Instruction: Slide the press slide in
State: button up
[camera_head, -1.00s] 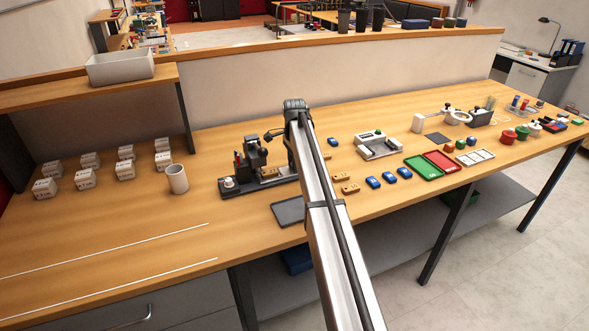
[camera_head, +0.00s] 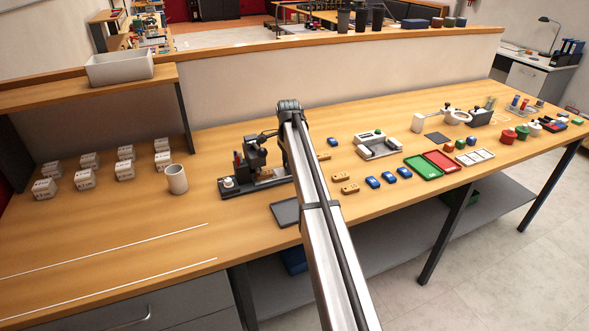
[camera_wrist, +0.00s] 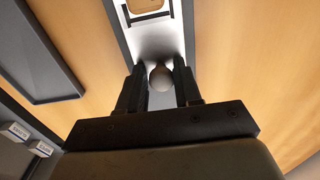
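The press (camera_head: 250,160) is a dark machine on a long black base on the bench, with a pale slide track running right from it. A wooden block (camera_head: 264,173) sits on the slide close to the press; its edge also shows at the top of the wrist view (camera_wrist: 148,6). In the head view my arm hides the fingers and the track's right end.
A dark flat tray (camera_head: 286,211) lies in front of the press base. A white cup (camera_head: 176,179) and several white boxes (camera_head: 85,179) stand to the left. Wooden blocks (camera_head: 345,177), blue parts (camera_head: 388,178) and a white device (camera_head: 377,146) are to the right. The front left bench is clear.

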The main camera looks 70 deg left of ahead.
jog(key=shift+s+f, duration=0.3)
jog(key=shift+s, duration=0.25)
jog(key=shift+o, duration=0.9)
jog(key=shift+r, duration=0.2)
jog(key=shift+a+r, duration=0.15)
jog(key=shift+r, duration=0.6)
jog(key=shift+w+r, duration=0.15)
jog(key=shift+r, duration=1.2)
jog(key=shift+w+r, duration=0.15)
jog(key=shift+r, duration=1.15)
